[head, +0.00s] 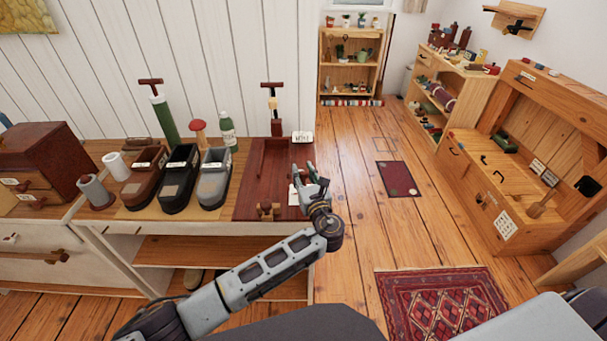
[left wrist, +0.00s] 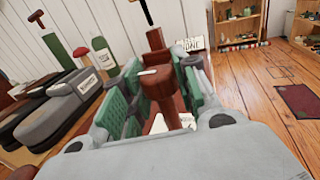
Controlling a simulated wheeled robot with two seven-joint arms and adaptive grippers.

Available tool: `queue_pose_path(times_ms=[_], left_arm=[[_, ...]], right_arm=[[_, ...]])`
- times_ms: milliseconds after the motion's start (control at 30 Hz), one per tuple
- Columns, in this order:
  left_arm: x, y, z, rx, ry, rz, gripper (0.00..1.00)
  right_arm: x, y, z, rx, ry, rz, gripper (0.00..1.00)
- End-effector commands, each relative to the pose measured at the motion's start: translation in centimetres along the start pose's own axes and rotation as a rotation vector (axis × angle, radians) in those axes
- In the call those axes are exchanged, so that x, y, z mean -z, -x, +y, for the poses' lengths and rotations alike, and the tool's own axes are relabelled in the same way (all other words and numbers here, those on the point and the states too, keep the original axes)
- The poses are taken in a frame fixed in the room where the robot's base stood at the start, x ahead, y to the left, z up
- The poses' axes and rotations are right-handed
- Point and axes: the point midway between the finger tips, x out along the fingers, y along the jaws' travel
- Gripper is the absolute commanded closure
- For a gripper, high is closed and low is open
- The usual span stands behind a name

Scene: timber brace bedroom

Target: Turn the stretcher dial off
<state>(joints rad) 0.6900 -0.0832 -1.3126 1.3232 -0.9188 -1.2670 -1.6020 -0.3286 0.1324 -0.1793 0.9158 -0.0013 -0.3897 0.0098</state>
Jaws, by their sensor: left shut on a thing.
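My left gripper (head: 306,182) is at the right edge of the dark red board (head: 247,205) on the workbench. In the left wrist view its green-padded fingers (left wrist: 160,88) are shut around a red-brown wooden knob with a small pale mark, which I take to be the stretcher dial (left wrist: 158,84). In the head view the gripper hides most of it. A white card (head: 296,195) lies beside the gripper; its lettering is too small to read. A small lettered sign (head: 302,137) stands behind. I cannot tell the dial's setting. My right gripper is not in view.
Several shoes, including a grey one (head: 214,180), stand left of the board. A green bottle (head: 227,130), a red-topped post (head: 198,134) and a tall T-handled stand (head: 273,105) rise behind. The wooden floor right of the bench is mostly clear, with a patterned rug (head: 440,303).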

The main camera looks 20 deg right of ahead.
Motion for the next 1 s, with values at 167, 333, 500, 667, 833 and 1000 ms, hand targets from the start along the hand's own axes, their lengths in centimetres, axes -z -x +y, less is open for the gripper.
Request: queue_pose_path(times_ms=[167,333,500,667,833,1000], left_arm=[[0.0,0.0,0.0,0.000,0.000,-0.001,0.94],[0.0,0.0,0.0,0.000,0.000,0.000,0.48],[0.0,0.0,0.0,0.001,0.000,0.000,0.47],[0.0,0.0,0.0,0.001,0.000,0.000,0.47],[0.1,0.5,0.0,0.002,0.000,0.001,0.47],[0.1,1.6,0.0,0.001,0.001,0.000,0.47]], right_arm=[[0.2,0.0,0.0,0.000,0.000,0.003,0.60],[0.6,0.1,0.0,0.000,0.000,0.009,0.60],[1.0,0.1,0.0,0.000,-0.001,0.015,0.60],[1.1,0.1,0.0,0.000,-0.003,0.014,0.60],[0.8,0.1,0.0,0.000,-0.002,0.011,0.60],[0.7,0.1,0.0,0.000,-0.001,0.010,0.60]])
